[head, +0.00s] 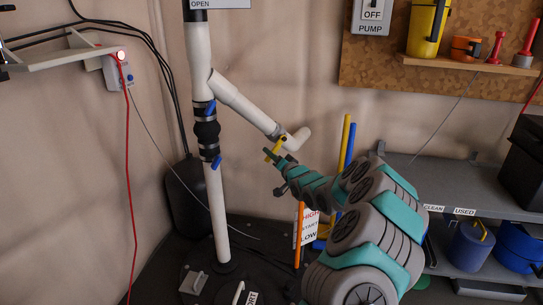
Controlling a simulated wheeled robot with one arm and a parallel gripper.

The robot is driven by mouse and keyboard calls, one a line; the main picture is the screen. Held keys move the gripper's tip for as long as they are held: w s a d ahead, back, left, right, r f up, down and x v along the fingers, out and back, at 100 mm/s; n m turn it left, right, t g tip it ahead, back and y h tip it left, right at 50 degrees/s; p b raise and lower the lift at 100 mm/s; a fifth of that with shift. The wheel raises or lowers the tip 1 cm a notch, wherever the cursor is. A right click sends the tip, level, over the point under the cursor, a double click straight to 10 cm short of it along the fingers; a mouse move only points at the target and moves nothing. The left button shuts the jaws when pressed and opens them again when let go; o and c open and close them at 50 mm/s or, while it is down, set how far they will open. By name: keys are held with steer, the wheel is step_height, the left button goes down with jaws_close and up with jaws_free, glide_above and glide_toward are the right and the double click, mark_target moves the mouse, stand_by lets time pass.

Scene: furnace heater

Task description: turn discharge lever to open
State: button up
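A white branch pipe (240,100) slants down right from a white upright pipe (217,210). A small yellow lever (279,145) sits near the branch's lower end, by its elbow. The upright pipe carries a dark coupling (207,132) with small blue handles (216,162). No label in view marks which of these is the discharge lever. My gripper (274,172) is just below the yellow lever, its two fingers apart. The upper finger overlaps the lever's lower end in the picture; whether they touch I cannot tell.
An OPEN sign (215,4) is at the top. Behind my arm stand yellow and blue poles (346,140) and a HIGH/LOW sign (310,226). A grey shelf (430,175) with bins is at right. A pump switch box (371,17) hangs above. A red cord (129,170) hangs at left.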

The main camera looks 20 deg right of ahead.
jaws_close()
stand_by(1.0)
